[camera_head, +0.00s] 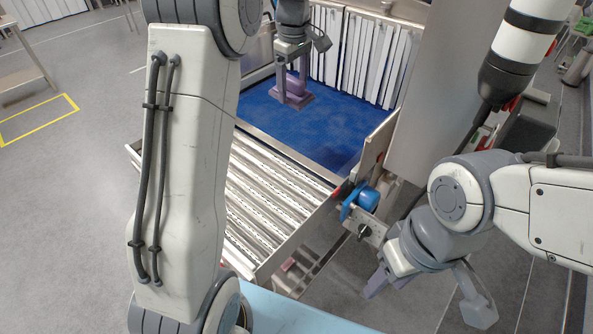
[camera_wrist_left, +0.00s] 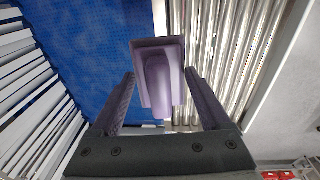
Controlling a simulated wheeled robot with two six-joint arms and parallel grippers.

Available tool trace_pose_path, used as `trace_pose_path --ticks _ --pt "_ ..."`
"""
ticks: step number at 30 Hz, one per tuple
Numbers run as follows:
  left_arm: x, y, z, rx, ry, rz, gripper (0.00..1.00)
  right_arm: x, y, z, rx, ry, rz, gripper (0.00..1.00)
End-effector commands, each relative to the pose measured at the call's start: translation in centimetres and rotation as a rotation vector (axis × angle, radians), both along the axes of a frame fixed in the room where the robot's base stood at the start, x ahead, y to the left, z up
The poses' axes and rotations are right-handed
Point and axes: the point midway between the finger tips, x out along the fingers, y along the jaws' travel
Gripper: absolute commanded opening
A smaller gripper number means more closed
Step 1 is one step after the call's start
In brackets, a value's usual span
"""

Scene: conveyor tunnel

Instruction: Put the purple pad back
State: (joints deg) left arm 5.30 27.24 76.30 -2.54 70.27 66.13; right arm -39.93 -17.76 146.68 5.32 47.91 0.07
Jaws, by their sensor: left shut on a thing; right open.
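The purple pad (camera_head: 292,98), a flat plate with a raised block, is over the blue belt (camera_head: 330,140) near the upper middle of the head view. My left gripper (camera_head: 293,82) is shut on it, pointing down. In the left wrist view the pad (camera_wrist_left: 158,76) sits between the two fingertips. I cannot tell whether it touches the belt or hangs just above it. My right gripper (camera_head: 384,284) is open and empty at the lower right, low beside the conveyor's end and well apart from the pad.
Metal rollers (camera_head: 270,195) lead from the belt toward me. White strip curtains (camera_head: 360,58) hang at the belt's far side. A grey panel (camera_head: 428,95) and a blue round part (camera_head: 360,203) stand on the right. My left arm covers part of the conveyor's left side.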

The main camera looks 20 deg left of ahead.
Motion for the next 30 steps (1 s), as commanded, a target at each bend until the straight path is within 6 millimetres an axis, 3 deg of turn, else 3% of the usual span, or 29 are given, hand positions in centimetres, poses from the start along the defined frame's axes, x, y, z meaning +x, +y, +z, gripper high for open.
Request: trace_pose_path --ticks 1,6,14,30 --pt "0.0 -1.0 -3.2 -0.012 0.030 -0.006 0.13 0.0 0.0 -1.4 0.000 0.000 0.000 0.50" --pt "-0.2 -3.0 -8.4 -0.041 0.086 -0.010 0.13 0.0 0.0 -2.6 0.000 0.000 -0.001 0.50" --pt "-1.7 -4.0 -10.6 -0.051 0.108 -0.012 0.13 0.0 0.0 -2.4 0.000 0.000 -0.001 0.50" --pt "-11.1 -5.2 -16.2 -0.050 0.108 -0.012 0.13 0.0 0.0 0.0 0.000 0.000 -0.001 0.50"
